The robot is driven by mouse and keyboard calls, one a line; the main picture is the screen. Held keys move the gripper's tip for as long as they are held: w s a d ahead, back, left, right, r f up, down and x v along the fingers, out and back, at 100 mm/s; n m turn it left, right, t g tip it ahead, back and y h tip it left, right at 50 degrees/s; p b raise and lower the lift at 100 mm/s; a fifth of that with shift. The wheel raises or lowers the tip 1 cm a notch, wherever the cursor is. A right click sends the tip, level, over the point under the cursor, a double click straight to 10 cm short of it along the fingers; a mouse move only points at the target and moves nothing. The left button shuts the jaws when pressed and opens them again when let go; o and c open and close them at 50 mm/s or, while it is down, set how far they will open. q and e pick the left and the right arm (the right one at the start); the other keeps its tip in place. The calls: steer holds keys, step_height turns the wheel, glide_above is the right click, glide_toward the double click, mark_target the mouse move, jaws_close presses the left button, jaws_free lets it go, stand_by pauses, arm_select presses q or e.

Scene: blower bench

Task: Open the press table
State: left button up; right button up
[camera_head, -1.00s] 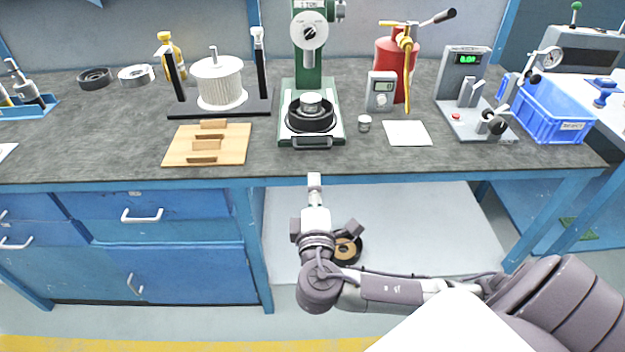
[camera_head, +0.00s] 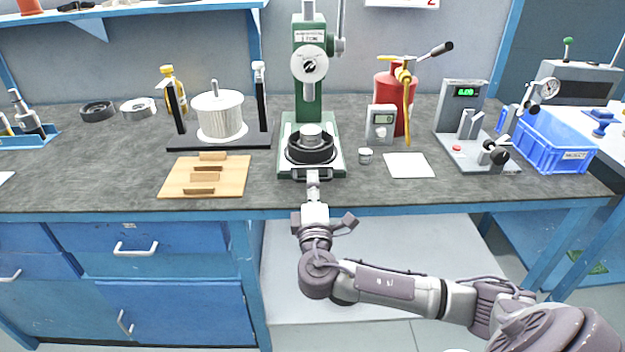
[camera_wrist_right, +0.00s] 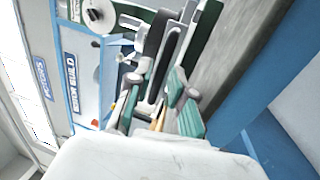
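The green press (camera_head: 309,75) stands at the back middle of the bench. Its table (camera_head: 339,160) carries a black ring with a metal piece in it. A dark handle (camera_head: 298,174) runs along the table's front edge. My right gripper (camera_head: 312,176) is at the middle of this handle, in front of the press. In the right wrist view, my right gripper's teal-padded fingers (camera_wrist_right: 157,103) stand apart, with dark parts showing between and beyond them. Whether they touch the handle is not clear. My left gripper is in neither view.
Left of the press are a wooden block board (camera_head: 233,178) and a white filter on a stand (camera_head: 218,115). The bench front edge lies under my right arm.

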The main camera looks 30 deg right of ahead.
steer(key=shift+w+d+r, duration=0.1)
steer(key=shift+w+d, duration=0.3)
steer(key=shift+w, duration=0.2)
jaws_close()
steer(key=shift+a, duration=0.1)
